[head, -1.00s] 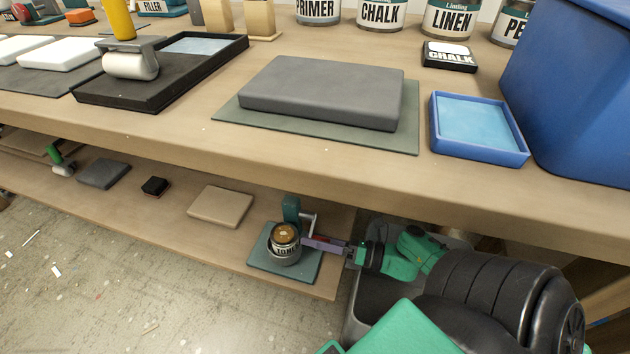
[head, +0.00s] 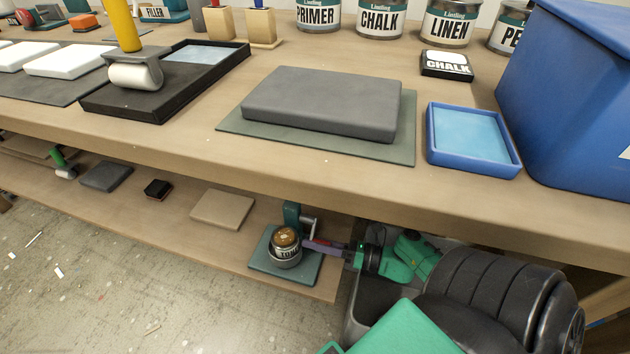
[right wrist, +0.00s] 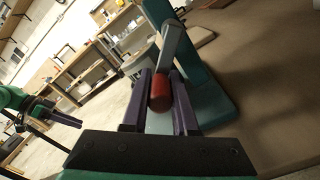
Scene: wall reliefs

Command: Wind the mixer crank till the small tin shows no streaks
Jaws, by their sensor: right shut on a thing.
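The mixer stands on the lower shelf in the head view, with a teal base plate (head: 262,268) and teal post (head: 291,213). The small tin (head: 289,252) sits upright in it, its top brown-gold with lighter patches; streaks are too small to judge. The crank (head: 310,225) is at the post's right side. My right gripper (head: 309,244) reaches it from the right. In the right wrist view its purple fingers (right wrist: 162,88) are shut on the crank's red knob (right wrist: 160,92), and the grey crank arm (right wrist: 171,45) rises from it. My left gripper (right wrist: 55,114) shows at that view's left; its opening is unclear.
The workbench edge (head: 200,158) overhangs the shelf above my right arm. A beige block (head: 222,209) lies left of the mixer. A grey bin (head: 372,300) stands under my right arm.

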